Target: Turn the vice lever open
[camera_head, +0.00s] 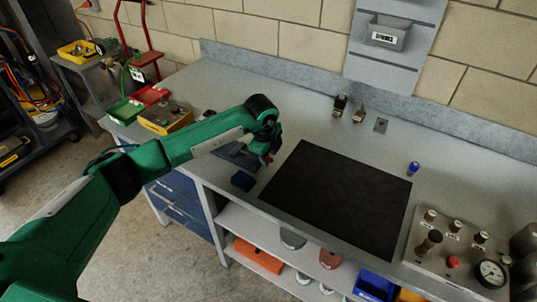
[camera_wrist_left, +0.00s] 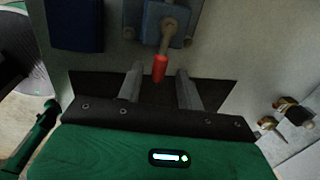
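The blue vice (camera_head: 236,156) sits at the left front of the bench, partly hidden by my arm; its blue body also shows at the top of the left wrist view (camera_wrist_left: 178,38). Its lever (camera_wrist_left: 167,42) is a metal rod with a red grip (camera_wrist_left: 160,68) pointing down toward my gripper. My left gripper (camera_wrist_left: 160,84) is open, with the red grip between and slightly beyond its two fingertips; neither finger clearly touches it. In the head view the left gripper (camera_head: 267,157) is beside the vice, its fingers hard to make out. My right gripper is in neither view.
A blue block (camera_head: 243,181) lies at the bench's front edge. A black mat (camera_head: 338,198) covers the middle. A control panel with a gauge (camera_head: 455,252) is at the right. Red and green bins (camera_head: 125,111) are at the left.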

